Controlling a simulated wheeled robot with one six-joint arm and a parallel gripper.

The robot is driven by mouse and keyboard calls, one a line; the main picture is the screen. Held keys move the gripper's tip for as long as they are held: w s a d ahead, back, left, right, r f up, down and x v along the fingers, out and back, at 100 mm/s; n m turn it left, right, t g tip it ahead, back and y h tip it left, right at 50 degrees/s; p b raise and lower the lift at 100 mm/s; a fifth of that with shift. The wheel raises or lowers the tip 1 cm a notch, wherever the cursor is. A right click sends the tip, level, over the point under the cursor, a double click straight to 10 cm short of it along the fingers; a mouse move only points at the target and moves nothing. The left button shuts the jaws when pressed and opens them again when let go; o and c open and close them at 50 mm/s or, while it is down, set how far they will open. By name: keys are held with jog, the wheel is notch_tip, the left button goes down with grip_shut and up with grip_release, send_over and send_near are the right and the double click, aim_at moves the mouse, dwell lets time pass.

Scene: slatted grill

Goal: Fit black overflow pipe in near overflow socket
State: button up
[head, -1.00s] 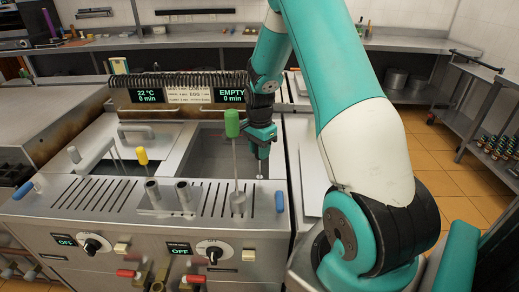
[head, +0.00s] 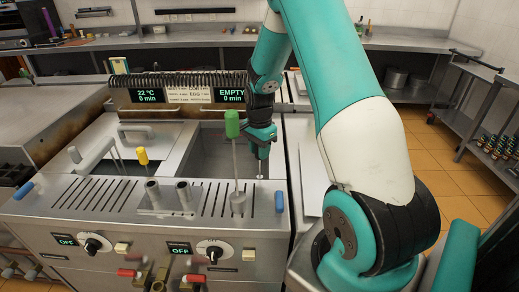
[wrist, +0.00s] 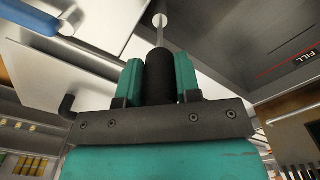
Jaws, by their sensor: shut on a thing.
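My gripper (head: 260,152) points down over the right side of the open right-hand tank. In the wrist view its two teal fingers are shut on the black grip of the black overflow pipe (wrist: 160,78). A thin pale rod with a round white end runs on beyond the black grip. In the head view the pipe's lower end (head: 259,175) shows just below the fingers, apart from the slatted deck. The near overflow socket cannot be told for sure in these views.
A green-topped rod (head: 232,124) stands upright left of my gripper. A yellow-topped rod (head: 142,156) stands further left. Two short upright metal tubes (head: 183,193) stand on the front deck, with a blue handle (head: 279,202) at its right edge.

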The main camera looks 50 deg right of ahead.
jog(key=shift+f+b, duration=1.05)
jog(key=shift+f, duration=0.6)
jog(key=o, duration=1)
jog(key=shift+r, duration=0.1)
notch_tip(320, 180, up, 17)
jog(key=b, duration=0.2)
jog(key=shift+r, duration=0.15)
